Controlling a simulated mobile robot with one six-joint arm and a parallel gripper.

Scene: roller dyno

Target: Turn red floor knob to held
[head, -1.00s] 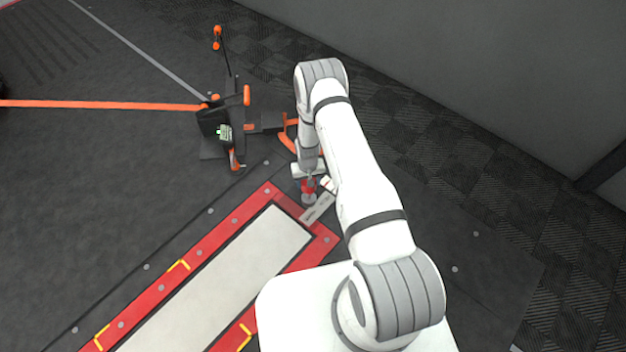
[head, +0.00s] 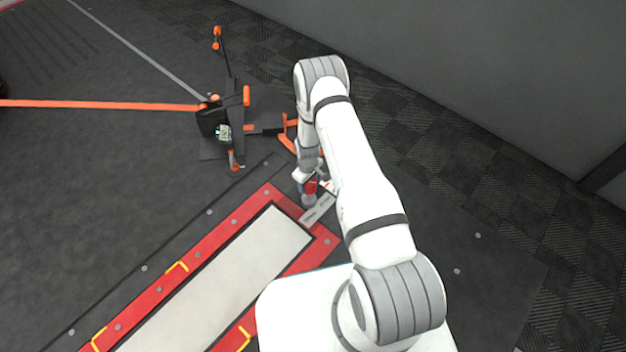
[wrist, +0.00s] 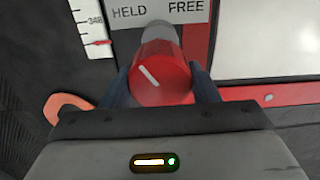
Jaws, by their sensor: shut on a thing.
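The red floor knob (wrist: 160,78) stands upright on a grey base, with a white pointer line across its top. The line slants, its upper end toward the upper left, on the side of the word HELD. The label plate (wrist: 160,14) behind it reads HELD at left and FREE at right. My gripper (wrist: 163,88) is shut on the knob, one dark finger on each side. In the head view the knob (head: 310,187) is small and partly covered by my wrist, so its pointer cannot be read there.
A red-framed floor unit with a pale plate (head: 220,285) lies beside the knob. A black and orange stand (head: 215,120) is up and left, with an orange strap (head: 100,104) running left from it. A white scale with a red mark (wrist: 92,25) is left of the label. A wall (head: 480,80) bounds the right.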

